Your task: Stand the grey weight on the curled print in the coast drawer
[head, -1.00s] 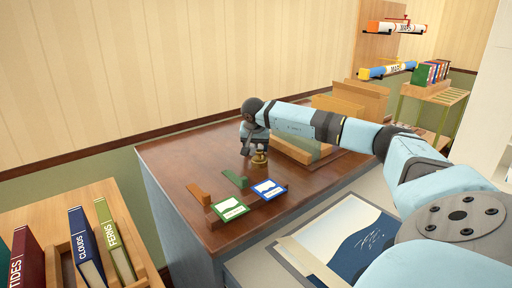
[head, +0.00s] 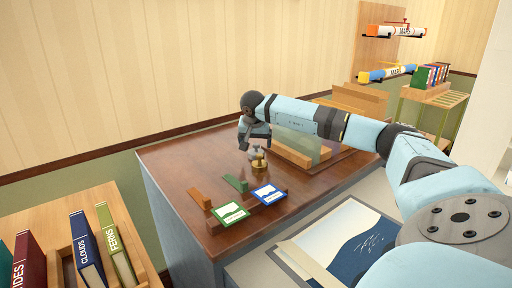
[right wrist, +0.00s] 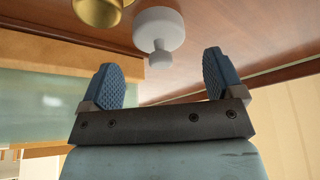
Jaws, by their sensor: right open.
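The grey weight (right wrist: 158,28), a round body with a narrow neck and small knob, stands on the brown cabinet top. In the head view it is a small grey shape (head: 254,151), partly hidden by my right gripper (head: 247,146). In the right wrist view my right gripper (right wrist: 160,62) is open, its blue fingers apart on either side of the knob's line, with nothing held. The print (head: 352,242), dark blue and pale, lies in the open drawer (head: 250,268) at the cabinet's front; whether it curls is hard to tell. My left gripper is not in view.
A brass weight (head: 259,163) stands close beside the grey one. Green-framed (head: 230,213) and blue-framed (head: 268,194) cards lie near the cabinet's front edge. A wooden holder with a clear pane (head: 300,148) stands behind. Books (head: 86,248) stand at lower left.

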